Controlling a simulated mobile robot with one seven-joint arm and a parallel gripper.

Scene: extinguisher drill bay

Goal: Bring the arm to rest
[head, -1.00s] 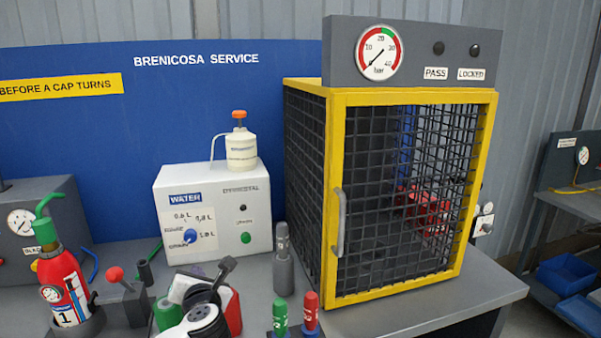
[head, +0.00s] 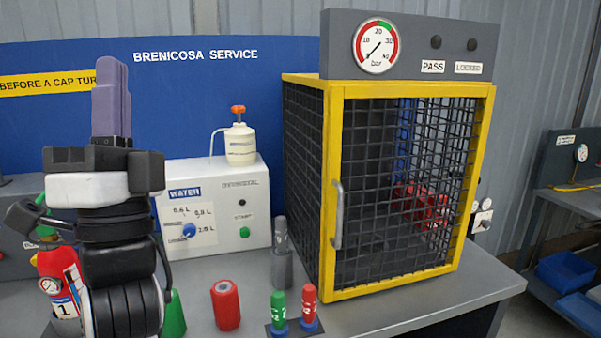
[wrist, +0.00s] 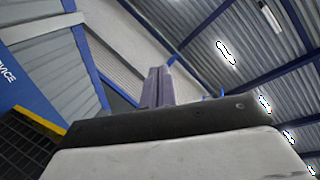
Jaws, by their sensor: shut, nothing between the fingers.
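My gripper (head: 110,98) stands upright at the left of the head view, its purple-grey fingers pointing up in front of the blue back panel. The fingers are together with nothing between them. In the wrist view my gripper (wrist: 157,86) also shows shut, against the roof and wall of the bay. My arm hides part of the yellow sign and most of the left end of the bench.
A yellow-framed mesh cage (head: 336,200) stands right of centre. A white water dispenser (head: 250,205) is behind. A red cylinder (head: 226,305), a green marker (head: 279,312), a red marker (head: 309,307) and a grey bottle (head: 281,255) stand on the bench (head: 420,310). A red extinguisher (head: 60,285) is partly hidden.

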